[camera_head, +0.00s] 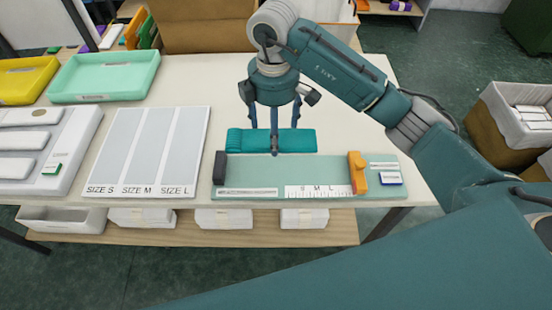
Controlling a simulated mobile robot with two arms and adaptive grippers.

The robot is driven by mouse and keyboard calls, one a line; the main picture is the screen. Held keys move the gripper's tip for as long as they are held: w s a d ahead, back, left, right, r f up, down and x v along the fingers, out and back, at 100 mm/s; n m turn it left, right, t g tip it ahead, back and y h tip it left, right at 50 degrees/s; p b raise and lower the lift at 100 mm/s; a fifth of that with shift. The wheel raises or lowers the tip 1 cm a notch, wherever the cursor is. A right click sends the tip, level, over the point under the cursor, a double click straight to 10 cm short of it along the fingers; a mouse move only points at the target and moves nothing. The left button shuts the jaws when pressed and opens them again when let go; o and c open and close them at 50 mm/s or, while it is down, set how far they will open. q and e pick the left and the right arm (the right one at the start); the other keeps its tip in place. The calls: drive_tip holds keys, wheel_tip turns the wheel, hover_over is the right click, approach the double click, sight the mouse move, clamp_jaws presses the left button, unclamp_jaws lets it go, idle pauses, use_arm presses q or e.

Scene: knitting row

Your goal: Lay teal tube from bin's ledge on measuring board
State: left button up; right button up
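The teal tube (238,140) lies crosswise at the far edge of the measuring board, low over it or touching it; I cannot tell which. My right gripper (274,138) points down at the tube's middle. One finger shows in front of the tube and two reach behind it, so it looks shut on the tube. The measuring board (270,178) is pale green, with a dark block (220,167) at its left end, an orange slider (357,172) near its right end and a ruler strip marked S M L (320,191). My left gripper is out of view.
Left of the board lies a grey sorting mat (155,150) marked SIZE S, M and L, empty. A mint tray (105,78) and a yellow tray (25,82) stand behind. A brown bin (208,28) is at the back. The table right of the board is clear.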

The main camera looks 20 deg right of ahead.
hover_over(274, 168)
wheel_tip(274, 168, down, 5)
wheel_tip(274, 168, down, 3)
drive_tip(key=shift+w+f+p, duration=0.1)
drive_tip(key=shift+f+p, duration=0.1)
drive_tip(key=shift+p, duration=0.3)
drive_tip(key=shift+f, duration=0.7)
wheel_tip(274, 168, down, 3)
drive_tip(key=shift+f+p, duration=0.2)
drive_tip(key=shift+p, duration=0.3)
drive_tip(key=shift+f, duration=0.35)
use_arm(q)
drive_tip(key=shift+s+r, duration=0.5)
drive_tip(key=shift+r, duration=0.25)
use_arm(e)
drive_tip(key=shift+f, duration=0.1)
